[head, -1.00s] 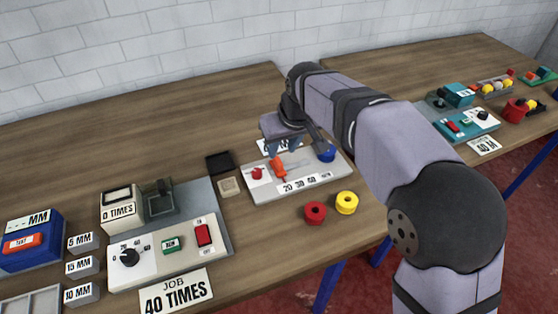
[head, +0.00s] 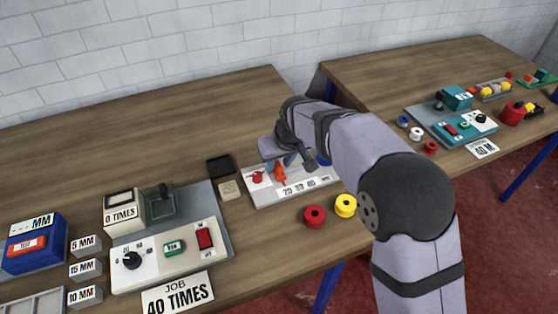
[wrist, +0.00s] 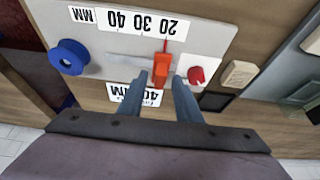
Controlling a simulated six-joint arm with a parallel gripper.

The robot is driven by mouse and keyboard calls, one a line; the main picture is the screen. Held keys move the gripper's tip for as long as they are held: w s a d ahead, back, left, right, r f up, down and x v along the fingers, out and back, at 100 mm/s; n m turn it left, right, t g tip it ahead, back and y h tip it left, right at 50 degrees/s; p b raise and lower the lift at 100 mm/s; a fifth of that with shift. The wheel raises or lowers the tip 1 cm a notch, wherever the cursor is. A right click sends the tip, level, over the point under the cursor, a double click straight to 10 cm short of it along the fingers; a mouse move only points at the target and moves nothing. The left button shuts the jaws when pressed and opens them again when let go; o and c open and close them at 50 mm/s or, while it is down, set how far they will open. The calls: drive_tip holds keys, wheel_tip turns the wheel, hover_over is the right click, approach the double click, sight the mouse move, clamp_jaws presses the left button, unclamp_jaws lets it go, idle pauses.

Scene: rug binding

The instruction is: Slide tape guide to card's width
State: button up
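The orange tape guide (wrist: 161,73) stands on a slot in the grey plate (wrist: 215,35); the guide also shows in the head view (head: 280,174). Its red pointer line is near the 20 on the upside-down scale label (wrist: 140,22) in the wrist view. My gripper (wrist: 160,78) is open, one finger on each side of the guide, with small gaps. In the head view my gripper (head: 277,160) is over the plate's back edge. A white card reading 40 and MM (wrist: 122,93) lies behind the plate, partly covered by a finger.
A red knob (wrist: 196,75) is close beside one finger. A blue spool (wrist: 68,57) is at the plate's other end. Red (head: 315,216) and yellow (head: 346,206) spools stand in front. A counter machine (head: 165,245) is to the left.

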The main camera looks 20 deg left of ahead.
drive_tip(key=shift+c, duration=0.7)
clamp_jaws()
drive_tip(key=w+d+p, duration=0.1)
drive_tip(key=w+d, duration=0.4)
drive_tip(key=shift+w+d, duration=0.1)
drive_tip(key=shift+w, duration=0.05)
drive_tip(key=shift+o, duration=0.7)
unclamp_jaws()
drive_tip(key=shift+w+d, duration=0.1)
drive_tip(key=shift+d, duration=0.05)
drive_tip(key=shift+r, duration=0.1)
drive_tip(key=b+v, duration=0.1)
drive_tip(key=v, duration=0.6)
drive_tip(key=shift+b, duration=0.35)
